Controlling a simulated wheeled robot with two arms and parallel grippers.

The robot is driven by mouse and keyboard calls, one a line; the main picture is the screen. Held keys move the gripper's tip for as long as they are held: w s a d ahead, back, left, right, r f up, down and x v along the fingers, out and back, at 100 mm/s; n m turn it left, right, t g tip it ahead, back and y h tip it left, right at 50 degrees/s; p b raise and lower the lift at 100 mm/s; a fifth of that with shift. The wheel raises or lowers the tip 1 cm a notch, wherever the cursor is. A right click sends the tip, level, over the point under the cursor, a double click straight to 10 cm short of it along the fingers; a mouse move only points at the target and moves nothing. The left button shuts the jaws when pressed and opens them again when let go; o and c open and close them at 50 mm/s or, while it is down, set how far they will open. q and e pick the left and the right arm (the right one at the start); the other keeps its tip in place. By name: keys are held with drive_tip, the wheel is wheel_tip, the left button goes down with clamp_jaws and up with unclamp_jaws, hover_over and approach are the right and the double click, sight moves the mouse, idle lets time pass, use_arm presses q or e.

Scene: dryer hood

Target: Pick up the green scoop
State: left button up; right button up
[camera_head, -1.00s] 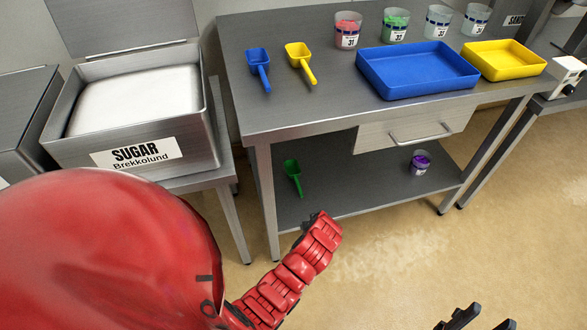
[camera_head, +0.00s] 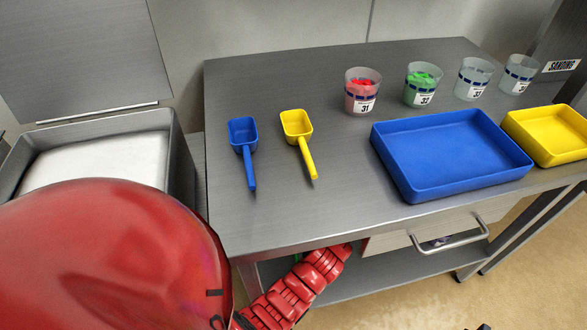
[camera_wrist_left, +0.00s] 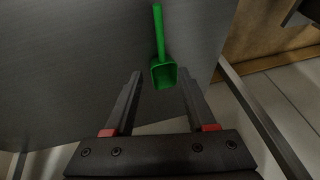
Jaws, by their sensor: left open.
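The green scoop (camera_wrist_left: 164,75) lies on the grey lower shelf in the left wrist view, its handle pointing up the picture and its bowl toward my gripper. My left gripper (camera_wrist_left: 161,82) is open, and the bowl shows between its fingertips. No grip on the scoop shows; the remaining gap is hard to judge. In the head view only a sliver of green (camera_head: 297,257) shows beside my red left arm, and the left gripper is hidden under the table top. Only a small dark tip of my right gripper (camera_head: 484,327) shows at the bottom edge.
The steel table top (camera_head: 300,215) overhangs the lower shelf (camera_head: 365,283). On top are a blue scoop (camera_head: 243,142), a yellow scoop (camera_head: 298,130), a blue tray (camera_head: 450,150), a yellow tray (camera_head: 550,135) and several cups. A drawer handle (camera_head: 450,240) sticks out in front.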

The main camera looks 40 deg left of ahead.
use_arm(q)
drive_tip(key=x, duration=0.6)
drive_tip(key=shift+a+f, duration=0.15)
drive_tip(key=shift+f, duration=0.05)
drive_tip(key=shift+a+b+x, duration=0.1)
drive_tip(key=shift+b+x, duration=0.15)
drive_tip(key=shift+x, duration=1.1)
drive_tip(key=shift+a+b+x, duration=0.15)
drive_tip(key=shift+b+x, duration=0.05)
drive_tip(key=shift+x, duration=1.15)
drive_tip(key=shift+r, duration=0.15)
clamp_jaws()
